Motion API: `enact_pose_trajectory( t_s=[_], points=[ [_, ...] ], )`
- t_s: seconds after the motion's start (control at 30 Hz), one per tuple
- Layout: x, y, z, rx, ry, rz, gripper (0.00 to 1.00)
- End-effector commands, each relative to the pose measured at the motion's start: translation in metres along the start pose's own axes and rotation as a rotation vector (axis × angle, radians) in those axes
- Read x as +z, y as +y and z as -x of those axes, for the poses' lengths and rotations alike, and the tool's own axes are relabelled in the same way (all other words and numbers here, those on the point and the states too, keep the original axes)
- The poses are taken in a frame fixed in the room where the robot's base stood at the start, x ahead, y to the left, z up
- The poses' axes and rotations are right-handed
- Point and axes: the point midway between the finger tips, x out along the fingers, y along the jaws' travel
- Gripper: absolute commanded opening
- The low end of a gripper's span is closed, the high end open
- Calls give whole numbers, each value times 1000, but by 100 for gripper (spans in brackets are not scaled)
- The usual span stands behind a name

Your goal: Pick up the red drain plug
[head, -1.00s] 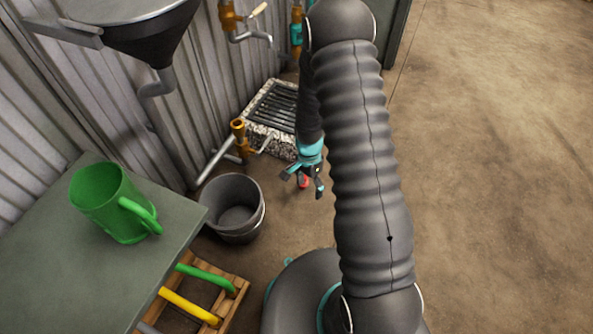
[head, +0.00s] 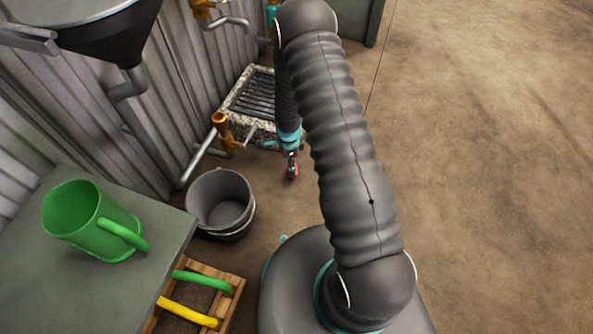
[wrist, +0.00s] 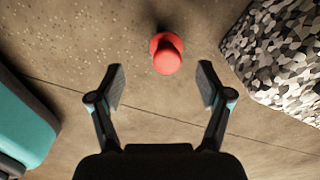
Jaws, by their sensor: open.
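The red drain plug (wrist: 167,53) stands on the concrete floor in the wrist view, slightly beyond my two fingertips and about midway between them. My gripper (wrist: 161,88) is open and empty, one finger to each side below the plug in the picture. In the head view the plug (head: 292,171) is a small red spot at the end of my gripper (head: 290,160), partly hidden by it. I cannot tell the height of the fingertips above the floor.
A speckled stone block with a drain grate (head: 250,95) stands close by; its side (wrist: 275,55) is right of the plug in the wrist view. A grey bucket (head: 221,200), brass tap (head: 222,128) and table with a green jug (head: 90,220) are left. Floor at right is clear.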

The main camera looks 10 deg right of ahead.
Motion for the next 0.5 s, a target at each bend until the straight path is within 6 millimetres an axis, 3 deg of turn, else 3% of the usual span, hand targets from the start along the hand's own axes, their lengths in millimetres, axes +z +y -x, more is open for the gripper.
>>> enact_pose_trajectory(
  t_s=[0.1,0.33,0.5],
  points=[
    [0,0,-17,2,0,0,78],
    [-1,-1,-29,0,0,0,78],
    [-6,-5,-53,1,0,-1,78]
  ],
)
